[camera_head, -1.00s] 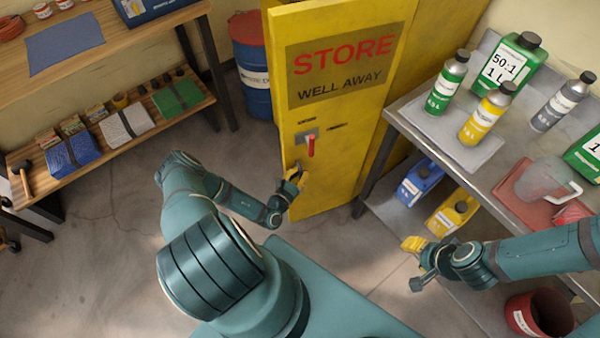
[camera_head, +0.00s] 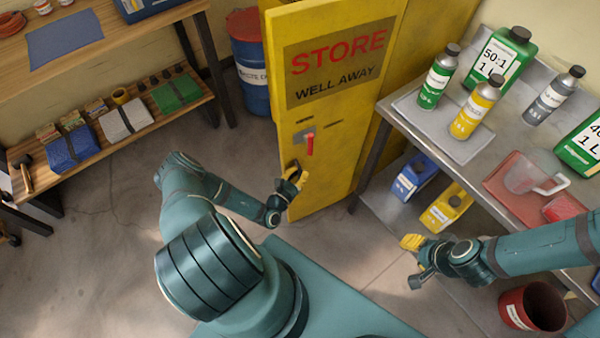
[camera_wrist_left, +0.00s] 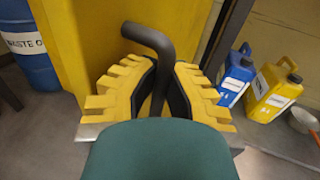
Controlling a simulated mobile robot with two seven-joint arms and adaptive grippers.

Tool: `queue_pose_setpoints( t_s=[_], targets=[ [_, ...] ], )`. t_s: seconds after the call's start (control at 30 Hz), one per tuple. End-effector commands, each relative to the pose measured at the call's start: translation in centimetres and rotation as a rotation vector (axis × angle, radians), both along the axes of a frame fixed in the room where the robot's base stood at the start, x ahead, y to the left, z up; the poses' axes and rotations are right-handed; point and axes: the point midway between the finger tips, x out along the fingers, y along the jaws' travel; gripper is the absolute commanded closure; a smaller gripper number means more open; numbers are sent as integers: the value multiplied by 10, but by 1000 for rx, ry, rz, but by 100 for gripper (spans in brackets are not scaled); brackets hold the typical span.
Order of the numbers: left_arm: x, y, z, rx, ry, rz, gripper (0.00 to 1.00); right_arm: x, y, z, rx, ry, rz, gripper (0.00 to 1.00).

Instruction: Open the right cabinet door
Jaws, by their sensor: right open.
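The yellow cabinet door (camera_head: 335,125) faces me in the head view, with a "STORE WELL AWAY" sign and a red lever (camera_head: 310,145) on a grey plate. I cannot tell whether the door stands ajar. My left gripper (camera_head: 298,176) is at the door's lower front, below the lever. In the left wrist view its yellow fingers (camera_wrist_left: 163,85) close around a dark bent handle (camera_wrist_left: 150,38), one pad on each side. The handle's lower part is hidden by the gripper. My right gripper (camera_head: 412,258) is open and empty, right of the door and beside the steel shelf.
A steel shelf unit (camera_head: 425,125) with bottles and a jug stands close right of the cabinet. A blue can (camera_head: 410,180) and yellow can (camera_head: 445,208) sit on its lower level. A blue drum (camera_head: 253,75) stands left. A dark red bucket (camera_head: 530,305) is near my right arm.

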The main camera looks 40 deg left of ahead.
Motion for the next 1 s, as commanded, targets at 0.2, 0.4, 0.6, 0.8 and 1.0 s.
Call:
queue_pose_setpoints(
  t_s=[0.2,0.4,0.6,0.8,1.0],
  targets=[
    [-2,1,-2,1,5,3,57,0,0,0,0,0,0,53],
    [-1,1,-1,1,3,1,57,0,0,0,0,0,0,53],
    [-1,0,-1,0,2,0,57,0,0,0,0,0,0,53],
    [-4,0,-1,0,2,1,57,0,0,0,0,0,0,53],
    [-30,-1,-1,-1,4,2,57,0,0,0,0,0,0,53]
  ],
)
